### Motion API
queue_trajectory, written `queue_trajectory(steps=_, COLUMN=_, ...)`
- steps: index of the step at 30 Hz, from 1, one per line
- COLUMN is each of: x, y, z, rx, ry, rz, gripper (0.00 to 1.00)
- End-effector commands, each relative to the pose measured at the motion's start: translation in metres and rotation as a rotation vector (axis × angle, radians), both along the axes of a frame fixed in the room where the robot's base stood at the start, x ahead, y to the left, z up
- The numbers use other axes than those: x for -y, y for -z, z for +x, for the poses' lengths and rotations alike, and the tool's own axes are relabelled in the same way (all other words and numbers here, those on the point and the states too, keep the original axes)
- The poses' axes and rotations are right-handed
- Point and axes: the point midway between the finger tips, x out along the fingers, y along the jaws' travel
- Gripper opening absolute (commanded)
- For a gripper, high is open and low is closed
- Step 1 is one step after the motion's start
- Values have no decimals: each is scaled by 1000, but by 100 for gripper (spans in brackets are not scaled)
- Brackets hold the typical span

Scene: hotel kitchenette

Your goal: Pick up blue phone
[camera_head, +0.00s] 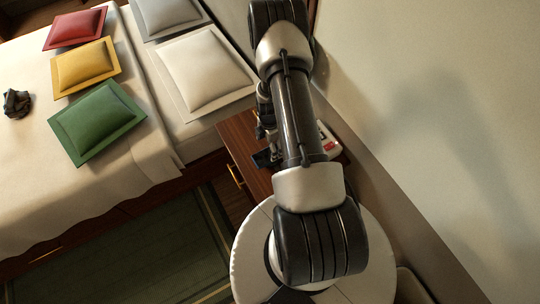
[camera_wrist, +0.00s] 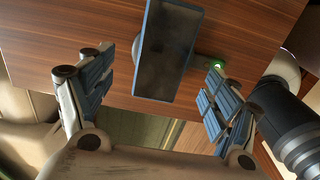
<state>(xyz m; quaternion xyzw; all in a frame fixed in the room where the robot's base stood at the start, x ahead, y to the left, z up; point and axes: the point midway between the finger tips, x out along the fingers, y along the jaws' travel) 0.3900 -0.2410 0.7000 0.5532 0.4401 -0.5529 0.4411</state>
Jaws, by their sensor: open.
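The blue phone (camera_wrist: 168,52) shows in the wrist view as a dark slab with blue edges, over the brown wooden top of the nightstand (camera_wrist: 70,30). My gripper (camera_wrist: 160,62) is open, with one blue-padded finger to the left of the phone and one to the right. Gaps show between the phone and both fingers, so nothing is held. Whether the phone lies flat or is propped up is hard to tell. In the head view, my arm covers much of the nightstand (camera_head: 236,139), and I cannot make out the phone for sure.
A small object with a green light (camera_wrist: 217,66) is beside the right finger. A dark ribbed cylinder (camera_wrist: 290,122) is at the right. In the head view, a white item with red (camera_head: 329,143) is right of my arm. The bed (camera_head: 35,165) is left, a wall (camera_head: 440,110) right.

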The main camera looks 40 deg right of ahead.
Motion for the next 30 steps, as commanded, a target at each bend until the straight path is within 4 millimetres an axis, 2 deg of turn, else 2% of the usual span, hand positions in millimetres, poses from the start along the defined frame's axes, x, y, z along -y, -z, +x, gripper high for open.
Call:
queue_trajectory(steps=6, x=-1, y=35, z=-5, rx=-3, ry=1, rz=2, gripper=82)
queue_trajectory(steps=9, x=-1, y=46, z=-5, rx=-2, ry=0, rz=-1, gripper=82)
queue_trajectory(steps=17, x=-1, y=47, z=-4, rx=-1, ry=1, rz=-1, gripper=81)
queue_trajectory(steps=30, x=-1, y=47, z=-4, rx=-1, ry=1, rz=-1, gripper=52)
